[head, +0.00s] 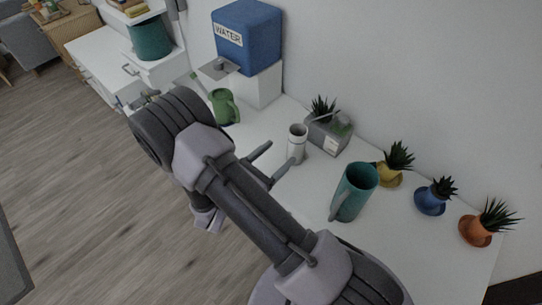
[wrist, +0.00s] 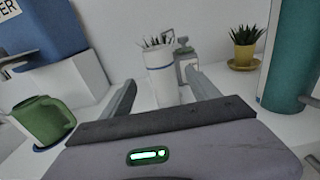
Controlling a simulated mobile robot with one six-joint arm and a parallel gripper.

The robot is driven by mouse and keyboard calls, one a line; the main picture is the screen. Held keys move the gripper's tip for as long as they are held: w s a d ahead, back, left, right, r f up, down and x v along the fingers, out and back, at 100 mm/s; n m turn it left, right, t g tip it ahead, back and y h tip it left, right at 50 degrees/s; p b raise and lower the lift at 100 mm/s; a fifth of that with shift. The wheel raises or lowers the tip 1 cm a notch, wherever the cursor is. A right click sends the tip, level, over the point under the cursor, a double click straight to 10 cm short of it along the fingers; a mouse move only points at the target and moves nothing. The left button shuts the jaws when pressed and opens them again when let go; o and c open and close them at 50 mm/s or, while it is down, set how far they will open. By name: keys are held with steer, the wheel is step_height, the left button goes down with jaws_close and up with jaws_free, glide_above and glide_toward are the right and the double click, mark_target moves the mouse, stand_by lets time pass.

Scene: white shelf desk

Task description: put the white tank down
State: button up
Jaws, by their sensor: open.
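The white tank (head: 297,145) is a slim white cylinder standing upright on the white desk, near the middle of the head view. In the wrist view the white tank (wrist: 161,78) appears straight ahead, between the lines of my two fingers. My gripper (head: 279,157) is open, and its fingertips point at the tank's lower part. One fingertip is close to the tank's base; I cannot tell whether it touches. Nothing is clamped between the fingers.
A teal pitcher (head: 354,192) stands to the right and a green mug (head: 224,106) to the left. A blue water container (head: 248,38) and several potted plants line the wall. Desk between mug and tank is clear.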

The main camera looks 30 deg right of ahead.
steer(key=s+r+m+g+y, duration=0.7)
steer(key=s+r+m+g, duration=0.3)
steer(key=s+r+m, duration=0.4)
steer(key=s+a+r+m+t+y, duration=0.3)
steer(key=a+r+m+t+y, duration=0.6)
steer(key=a+r+m+y, duration=0.1)
steer(key=a+m+y, duration=0.1)
steer(key=a+m, duration=0.1)
steer(key=a, duration=0.1)
steer(key=shift+s+m+y, duration=0.2)
steer(key=shift+m+y, duration=0.1)
steer(key=shift+m, duration=0.1)
